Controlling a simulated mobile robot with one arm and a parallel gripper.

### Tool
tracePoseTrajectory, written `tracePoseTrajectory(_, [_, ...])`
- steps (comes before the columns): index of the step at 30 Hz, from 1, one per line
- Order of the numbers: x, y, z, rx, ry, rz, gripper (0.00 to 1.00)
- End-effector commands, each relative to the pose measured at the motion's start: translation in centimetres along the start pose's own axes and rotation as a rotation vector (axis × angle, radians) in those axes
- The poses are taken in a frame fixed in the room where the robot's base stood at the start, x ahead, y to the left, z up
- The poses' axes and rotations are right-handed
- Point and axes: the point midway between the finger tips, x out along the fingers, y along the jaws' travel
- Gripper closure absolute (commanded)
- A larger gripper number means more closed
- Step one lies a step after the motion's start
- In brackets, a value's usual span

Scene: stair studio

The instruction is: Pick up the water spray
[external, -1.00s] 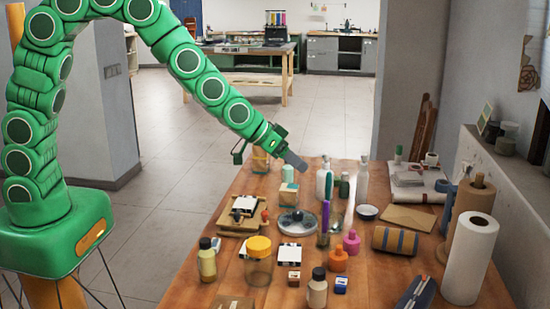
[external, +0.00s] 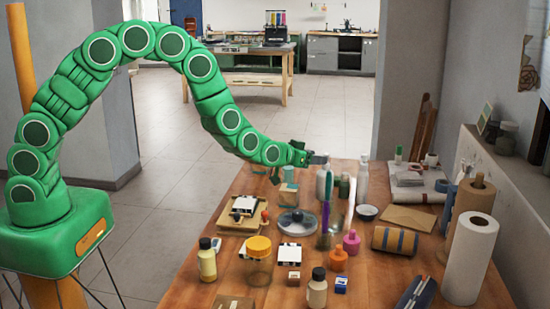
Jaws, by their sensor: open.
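My green arm reaches over the far part of the wooden table, and my gripper (external: 318,158) is open at the upper end of a white bottle (external: 323,184). The bottle stands upright among other bottles and looks like the water spray, but it is too small to be sure. The gripper overlaps its top in the picture; I cannot tell whether they touch. A dark green bottle (external: 344,188) and a clear bottle (external: 362,181) stand upright just to its right.
A wall borders the right side. Open floor lies left of the table.

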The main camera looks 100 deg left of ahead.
Motion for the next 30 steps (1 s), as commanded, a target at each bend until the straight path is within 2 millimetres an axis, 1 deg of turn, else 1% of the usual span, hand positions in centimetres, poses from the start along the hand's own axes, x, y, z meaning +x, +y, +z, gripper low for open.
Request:
tracePoseTrajectory(7, [1.9,0.0,0.1,0.001,-0.001,0.000,0.50])
tracePoseTrajectory(17, [3.3,0.1,0.2,0.001,-0.003,0.001,0.50])
tracePoseTrajectory(27, [6.8,0.2,0.5,0.000,-0.001,0.000,0.50])
tracePoseTrajectory(30, [7.4,0.2,0.5,0.000,-0.003,0.000,0.50])
